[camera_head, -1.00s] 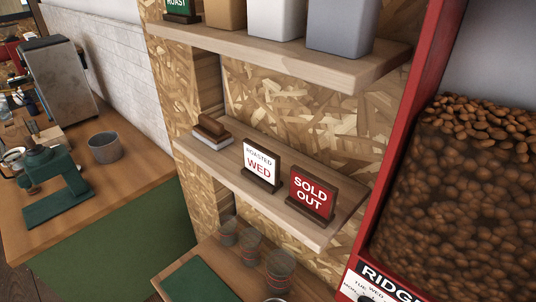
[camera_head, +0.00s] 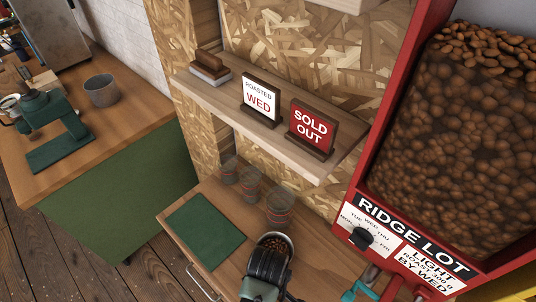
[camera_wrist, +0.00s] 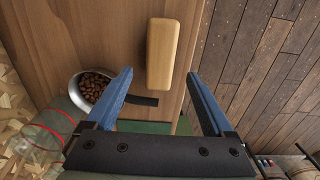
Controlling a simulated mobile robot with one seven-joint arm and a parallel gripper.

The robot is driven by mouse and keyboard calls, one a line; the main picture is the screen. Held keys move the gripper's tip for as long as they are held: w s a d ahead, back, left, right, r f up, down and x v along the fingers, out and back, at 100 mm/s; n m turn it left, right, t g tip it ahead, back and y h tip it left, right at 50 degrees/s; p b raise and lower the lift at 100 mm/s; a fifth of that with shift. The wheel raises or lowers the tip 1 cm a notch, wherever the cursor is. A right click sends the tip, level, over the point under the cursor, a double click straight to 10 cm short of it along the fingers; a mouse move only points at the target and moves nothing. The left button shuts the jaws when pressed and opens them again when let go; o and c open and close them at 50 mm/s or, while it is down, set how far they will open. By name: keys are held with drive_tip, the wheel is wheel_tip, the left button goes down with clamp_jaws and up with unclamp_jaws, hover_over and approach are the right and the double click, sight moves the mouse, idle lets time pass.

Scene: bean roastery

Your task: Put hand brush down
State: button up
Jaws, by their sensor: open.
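A tan wooden block with rounded edges (camera_wrist: 172,52), which looks like the back of the hand brush, lies on the wooden counter (camera_wrist: 110,35) in the wrist view. No bristles show from this angle. My gripper (camera_wrist: 159,74) is open, its two blue fingers apart. The block lies ahead of the palm, in line with the gap between the fingers. I cannot tell whether either finger touches it. In the head view my dark wrist (camera_head: 264,268) is low at the counter and hides the block and fingertips.
A metal dish of beans (camera_wrist: 94,84) is left of the fingers. Clear cups (camera_head: 250,185) stand behind, and a green mat (camera_head: 205,232) lies left. A shelf above holds a brown block (camera_head: 210,66) and two signs (camera_head: 312,130). The red bean dispenser (camera_head: 380,200) is right.

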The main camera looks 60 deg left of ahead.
drive_tip(key=shift+r, duration=2.55)
